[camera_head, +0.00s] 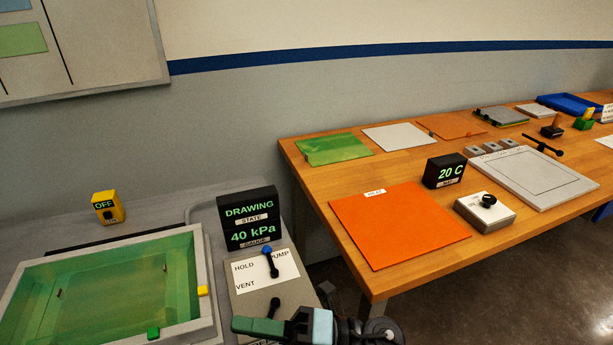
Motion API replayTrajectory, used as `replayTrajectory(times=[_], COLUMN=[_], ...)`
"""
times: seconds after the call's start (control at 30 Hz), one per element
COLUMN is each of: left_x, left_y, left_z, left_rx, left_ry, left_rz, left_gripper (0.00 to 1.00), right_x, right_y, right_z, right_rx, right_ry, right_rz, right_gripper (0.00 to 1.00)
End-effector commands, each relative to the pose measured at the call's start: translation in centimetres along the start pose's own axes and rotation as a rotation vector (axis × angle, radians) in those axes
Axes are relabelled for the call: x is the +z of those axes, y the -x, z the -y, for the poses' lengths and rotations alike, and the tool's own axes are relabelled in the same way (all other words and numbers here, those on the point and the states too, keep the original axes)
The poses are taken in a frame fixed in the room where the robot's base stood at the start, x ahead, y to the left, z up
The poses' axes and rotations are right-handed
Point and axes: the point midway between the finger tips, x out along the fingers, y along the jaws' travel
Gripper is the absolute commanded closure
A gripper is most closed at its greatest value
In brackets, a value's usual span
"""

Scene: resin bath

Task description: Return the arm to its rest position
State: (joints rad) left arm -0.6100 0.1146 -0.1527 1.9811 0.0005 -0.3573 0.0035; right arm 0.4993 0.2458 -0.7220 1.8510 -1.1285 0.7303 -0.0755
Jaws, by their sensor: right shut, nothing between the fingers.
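My right gripper (258,326) is at the bottom centre, its fingers pointing left. It is shut and empty, over the lower part of the pump panel (246,301). A second dark knob (274,306) shows just above my fingers. My left gripper is not in view.
A grey-rimmed green bath (208,270) is at lower left, with a yellow OFF switch box (108,207) behind it. Displays read DRAWING (248,207) and 40 kPa (253,234). A wooden table (310,178) at right carries an orange mat (400,225), a 20 C display (444,170) and plates.

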Motion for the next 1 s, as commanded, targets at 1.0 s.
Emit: replayTrajectory(times=[1.0], left_x=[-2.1], left_y=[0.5], left_z=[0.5], left_rx=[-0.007], left_ry=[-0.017], left_rz=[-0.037], left_gripper=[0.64], right_x=[-18.7], right_y=[35.1], right_z=[19.3], right_rx=[0.238], right_ry=[-1.649], right_rz=[1.854], right_gripper=[1.00])
